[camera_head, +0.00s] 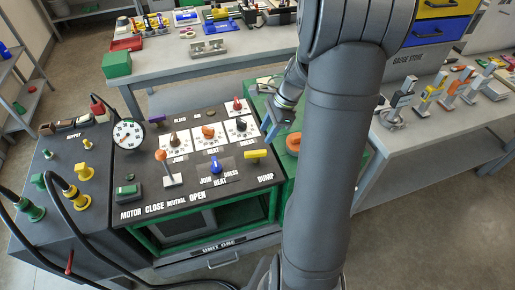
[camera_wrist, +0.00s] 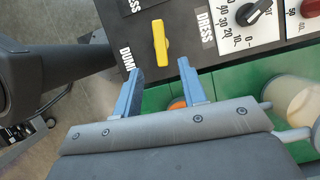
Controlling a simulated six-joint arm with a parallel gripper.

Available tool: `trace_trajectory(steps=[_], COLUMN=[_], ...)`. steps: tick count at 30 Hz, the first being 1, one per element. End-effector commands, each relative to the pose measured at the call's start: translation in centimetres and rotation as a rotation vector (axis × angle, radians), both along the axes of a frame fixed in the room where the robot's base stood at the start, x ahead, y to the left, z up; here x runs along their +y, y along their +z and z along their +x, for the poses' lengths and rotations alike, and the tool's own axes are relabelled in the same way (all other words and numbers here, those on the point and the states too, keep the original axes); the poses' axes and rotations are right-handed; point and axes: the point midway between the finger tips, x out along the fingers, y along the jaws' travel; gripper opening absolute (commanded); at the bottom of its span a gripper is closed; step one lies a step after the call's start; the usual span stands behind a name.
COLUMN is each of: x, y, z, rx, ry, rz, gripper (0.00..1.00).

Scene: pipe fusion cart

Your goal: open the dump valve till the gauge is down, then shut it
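The dump valve's yellow handle (camera_head: 256,154) is at the right end of the black panel (camera_head: 190,190), above the DUMP label. The same yellow handle (camera_wrist: 160,42) shows in the wrist view, just beyond my fingertips and roughly centred between them. My gripper (camera_head: 269,130) is above the panel's right edge, apart from the handle. In the wrist view my gripper (camera_wrist: 160,66) has its two blue fingers spread, with nothing between them. The round white gauge (camera_head: 128,133) stands at the panel's left; its needle is too small to read.
An orange-handled lever (camera_head: 166,169) and a blue knob (camera_head: 215,165) stand left of the dump valve. Several dials are behind them. An orange knob (camera_head: 293,143) sits on the green surface to the right, partly behind my arm. Black hoses cross the supply box at left.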

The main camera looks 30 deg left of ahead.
Motion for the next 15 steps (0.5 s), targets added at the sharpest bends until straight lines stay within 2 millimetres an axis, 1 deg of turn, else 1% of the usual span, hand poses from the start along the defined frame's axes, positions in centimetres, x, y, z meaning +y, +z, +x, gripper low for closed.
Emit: trace_trajectory(steps=[1, 7, 12, 15], x=[0.4, 1.5, 2.2, 2.4], y=[-1.2, -5.0, -7.1, -7.8], z=[-0.4, -1.4, -2.0, -2.2], rx=[0.005, 0.004, 0.001, -0.001], ry=[0.003, 0.004, 0.004, 0.003], rz=[-0.003, -0.002, -0.001, -0.001], gripper=[0.38, 0.38, 0.38, 0.38])
